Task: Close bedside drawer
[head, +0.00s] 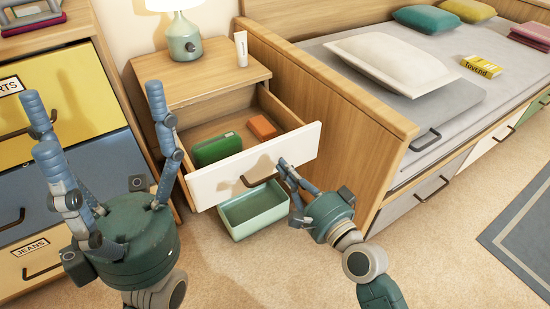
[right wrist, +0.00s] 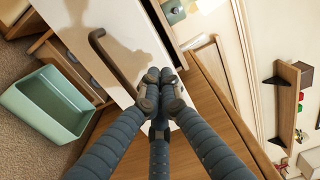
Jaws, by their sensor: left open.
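The bedside drawer (head: 212,184) is pulled open from the wooden nightstand (head: 225,75). Its white front and dark handle (head: 258,178) show in the head view; the handle also shows in the right wrist view (right wrist: 115,62). Inside lie a green case (head: 217,149) and an orange block (head: 262,127). My right gripper (head: 285,164) has its fingers together at the right part of the drawer front, right of the handle; I cannot tell whether they touch it. In the right wrist view no object shows between them. My left gripper (head: 93,120) is open and empty, left of the drawer.
A green bin (head: 253,208) stands on the floor under the drawer front. A lamp (head: 184,38) and a white tube (head: 241,48) stand on the nightstand. A bed (head: 340,95) is on the right, a dresser (head: 100,150) on the left. Carpet is clear at lower right.

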